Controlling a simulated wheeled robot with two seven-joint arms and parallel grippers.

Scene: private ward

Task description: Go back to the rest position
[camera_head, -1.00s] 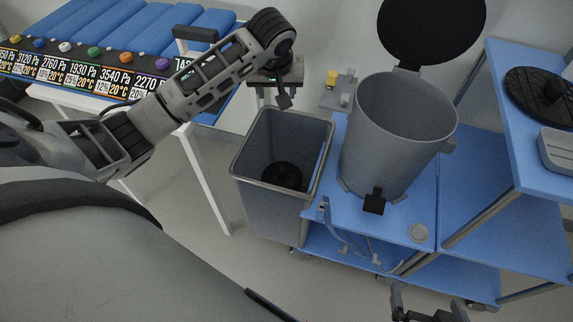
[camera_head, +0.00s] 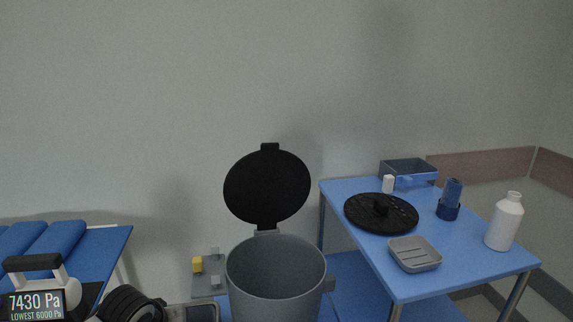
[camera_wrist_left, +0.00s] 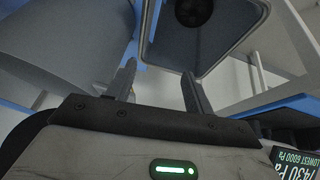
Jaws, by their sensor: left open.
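My left gripper (camera_wrist_left: 160,88) shows in the left wrist view with its two dark fingers apart and nothing between them. My right gripper is in neither current view.
In the head view, a grey bucket (camera_head: 275,282) stands with its black lid (camera_head: 267,190) raised. A blue bed (camera_head: 88,255) is at left.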

